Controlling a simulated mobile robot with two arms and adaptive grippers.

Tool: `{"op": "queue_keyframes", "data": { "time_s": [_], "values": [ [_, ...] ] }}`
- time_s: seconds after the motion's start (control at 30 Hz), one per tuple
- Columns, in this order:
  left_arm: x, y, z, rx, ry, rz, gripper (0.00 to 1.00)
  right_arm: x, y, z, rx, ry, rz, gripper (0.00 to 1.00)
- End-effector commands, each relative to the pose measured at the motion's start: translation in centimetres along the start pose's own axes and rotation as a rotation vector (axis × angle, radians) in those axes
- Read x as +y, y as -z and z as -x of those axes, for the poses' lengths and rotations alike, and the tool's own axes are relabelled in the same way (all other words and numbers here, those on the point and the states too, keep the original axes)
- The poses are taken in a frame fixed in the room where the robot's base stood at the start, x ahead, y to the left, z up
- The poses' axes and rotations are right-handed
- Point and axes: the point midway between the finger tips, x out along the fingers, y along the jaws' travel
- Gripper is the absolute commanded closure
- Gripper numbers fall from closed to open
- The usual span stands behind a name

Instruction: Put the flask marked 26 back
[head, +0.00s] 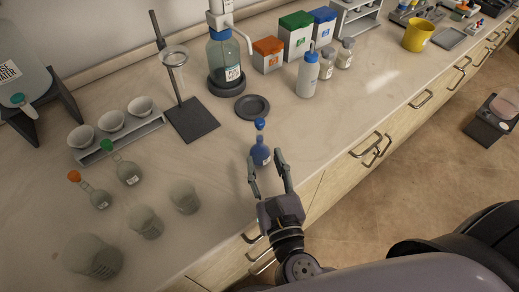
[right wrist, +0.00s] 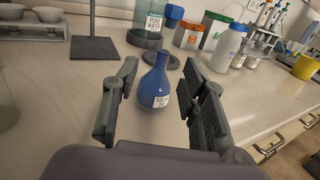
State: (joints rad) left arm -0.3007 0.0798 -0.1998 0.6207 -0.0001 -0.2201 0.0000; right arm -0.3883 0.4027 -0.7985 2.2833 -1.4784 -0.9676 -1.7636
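A small blue flask (head: 261,153) with a blue stopper (head: 260,124) stands upright on the bench. It also shows in the right wrist view (right wrist: 153,92), with a white label too small to read. My right gripper (head: 266,159) is open, its two fingers apart with the flask ahead of and between them; I see no contact. Two other small flasks stand at the left, one with an orange stopper (head: 101,199) and one with a green stopper (head: 129,173). Which flask bears 26 cannot be read. My left gripper is not in view.
An empty dark round stand (head: 252,107) lies behind the blue flask. Glass beakers (head: 185,198) stand at the left. Behind are a retort stand (head: 193,119), a large bottle (head: 224,59), coloured boxes (head: 297,36) and a white bottle (head: 308,76). Bench around the flask is clear.

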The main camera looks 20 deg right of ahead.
Motion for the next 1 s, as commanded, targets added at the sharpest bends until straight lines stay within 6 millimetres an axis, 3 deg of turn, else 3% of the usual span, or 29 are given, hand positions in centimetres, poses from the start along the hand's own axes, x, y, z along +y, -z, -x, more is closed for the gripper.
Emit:
{"op": "queue_keyframes", "data": {
  "time_s": [0.1,0.27,0.6,0.9,1.0],
  "values": [
    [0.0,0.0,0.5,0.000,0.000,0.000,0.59,0.0,-0.1,-1.6,-0.002,0.000,0.001,0.60],
    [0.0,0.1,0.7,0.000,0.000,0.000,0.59,0.0,-0.1,-2.4,0.000,0.000,0.001,0.60],
    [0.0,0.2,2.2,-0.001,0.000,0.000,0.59,-0.4,-0.4,-6.9,0.000,-0.001,0.000,0.60],
    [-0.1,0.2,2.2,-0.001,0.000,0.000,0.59,-0.4,-0.2,-7.3,0.002,-0.001,-0.001,0.60],
    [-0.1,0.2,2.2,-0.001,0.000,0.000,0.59,-0.4,-0.2,-7.3,0.002,-0.001,-0.001,0.67]
  ]
}}
